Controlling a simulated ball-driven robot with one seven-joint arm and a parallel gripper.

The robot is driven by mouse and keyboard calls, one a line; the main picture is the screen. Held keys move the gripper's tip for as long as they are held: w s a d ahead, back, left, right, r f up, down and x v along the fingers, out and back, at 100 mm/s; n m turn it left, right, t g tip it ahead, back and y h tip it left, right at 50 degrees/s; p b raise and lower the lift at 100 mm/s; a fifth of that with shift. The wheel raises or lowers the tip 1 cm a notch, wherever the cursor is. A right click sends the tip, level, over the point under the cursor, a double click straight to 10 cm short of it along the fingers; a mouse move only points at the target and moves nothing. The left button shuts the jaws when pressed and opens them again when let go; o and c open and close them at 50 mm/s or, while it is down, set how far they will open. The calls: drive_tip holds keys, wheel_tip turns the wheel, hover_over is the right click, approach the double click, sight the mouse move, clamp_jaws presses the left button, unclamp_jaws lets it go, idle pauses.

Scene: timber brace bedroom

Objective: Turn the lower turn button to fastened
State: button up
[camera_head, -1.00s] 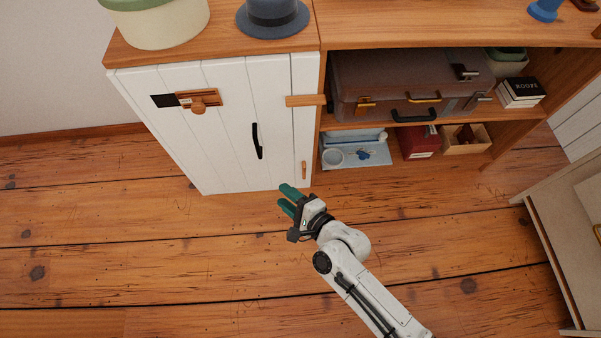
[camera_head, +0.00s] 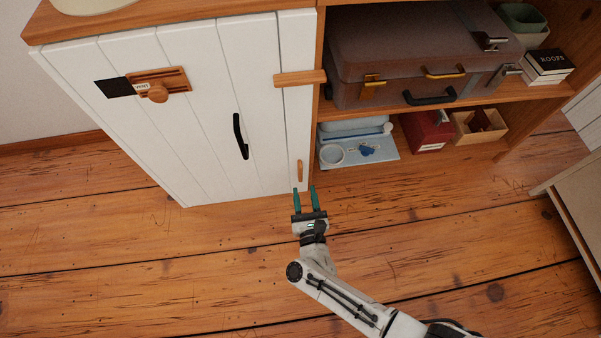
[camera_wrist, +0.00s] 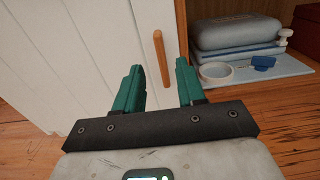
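The lower turn button (camera_head: 299,171) is a small wooden bar near the bottom right edge of the white cabinet door (camera_head: 215,140). It stands nearly upright, along the door edge. In the wrist view the button (camera_wrist: 162,58) appears beyond and between my fingertips. My gripper (camera_head: 305,190) has two green fingers spread apart and empty, pointing at the cabinet just below the button in the head view. The wrist view also shows the open fingers (camera_wrist: 160,80). I see no contact with the button. The upper turn button (camera_head: 300,78) lies horizontally across the door edge onto the frame.
A black handle (camera_head: 240,136) and a wooden slide latch (camera_head: 158,86) are on the door. The plank floor (camera_head: 150,260) in front is clear.

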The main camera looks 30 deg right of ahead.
sight(301, 172)
drive_tip(key=b+x, duration=0.1)
drive_tip(key=x, duration=0.6)
drive_tip(key=shift+w+b, duration=0.15)
drive_tip(key=shift+b, duration=0.25)
clamp_jaws()
